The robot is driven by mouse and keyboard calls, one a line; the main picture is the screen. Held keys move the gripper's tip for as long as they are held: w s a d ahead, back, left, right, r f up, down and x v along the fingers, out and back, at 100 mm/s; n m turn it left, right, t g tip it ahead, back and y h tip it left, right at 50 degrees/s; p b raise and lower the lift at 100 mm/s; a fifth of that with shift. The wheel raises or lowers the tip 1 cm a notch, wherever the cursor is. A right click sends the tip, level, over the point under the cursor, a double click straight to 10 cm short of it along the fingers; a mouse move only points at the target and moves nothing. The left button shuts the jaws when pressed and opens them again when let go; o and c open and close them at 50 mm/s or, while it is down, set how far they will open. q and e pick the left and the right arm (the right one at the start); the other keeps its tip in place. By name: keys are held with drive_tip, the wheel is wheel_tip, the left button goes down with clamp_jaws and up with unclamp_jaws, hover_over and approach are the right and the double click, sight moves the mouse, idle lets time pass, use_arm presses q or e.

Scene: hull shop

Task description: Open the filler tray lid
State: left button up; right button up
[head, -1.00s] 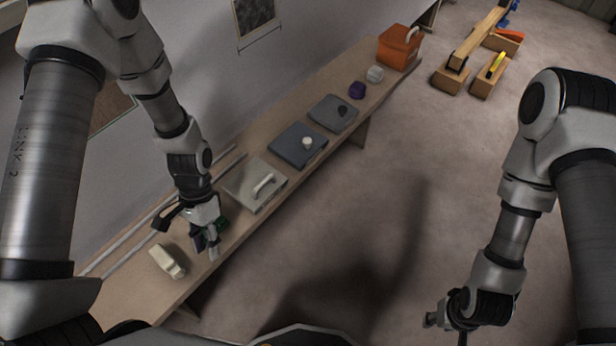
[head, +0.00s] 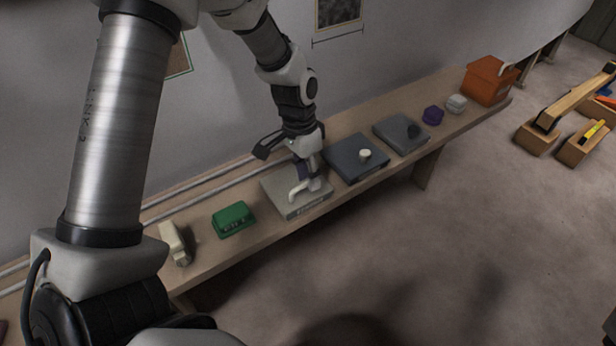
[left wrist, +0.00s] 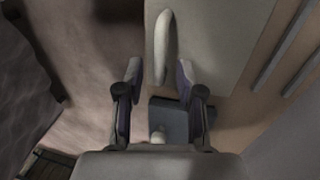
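A light grey tray (head: 284,205) with a flat lid and a pale bar handle (head: 297,194) stands on the bench; its lid lies flat. I cannot read its label, so I take it as the filler tray from where my gripper is. My left gripper (head: 308,180) is over this lid, close by the handle, and partly covers it. In the left wrist view my left gripper (left wrist: 160,72) is open, its two fingers apart. The handle (left wrist: 163,45) shows ahead, with its near end between the fingertips; I cannot tell whether they touch. My right gripper is out of view.
Beyond stand a dark blue-grey tray (head: 352,171) with a white knob and a grey tray (head: 390,134) with a dark knob. A green box (head: 233,219) and a cream object (head: 174,243) lie nearer. An orange bin (head: 488,82) stands at the bench's far end.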

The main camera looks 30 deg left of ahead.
sight(295, 177)
use_arm(q)
clamp_jaws()
drive_tip(key=shift+r, duration=0.1)
drive_tip(key=a+p, duration=0.1)
drive_tip(key=w+a+p, duration=0.1)
drive_tip(key=a+p, duration=0.1)
drive_tip(key=w+a+p, duration=0.1)
drive_tip(key=p, duration=0.1)
drive_tip(key=shift+a+r, duration=0.4)
drive_tip(key=a, duration=0.1)
drive_tip(key=w+a+p, duration=0.1)
drive_tip(key=a, duration=0.1)
drive_tip(key=w+a, duration=0.1)
drive_tip(key=a, duration=0.1)
drive_tip(key=shift+f+p, duration=0.3)
drive_tip(key=shift+f, duration=0.1)
drive_tip(key=shift+w+a+f, duration=0.1)
drive_tip(key=shift+a, duration=0.15)
unclamp_jaws()
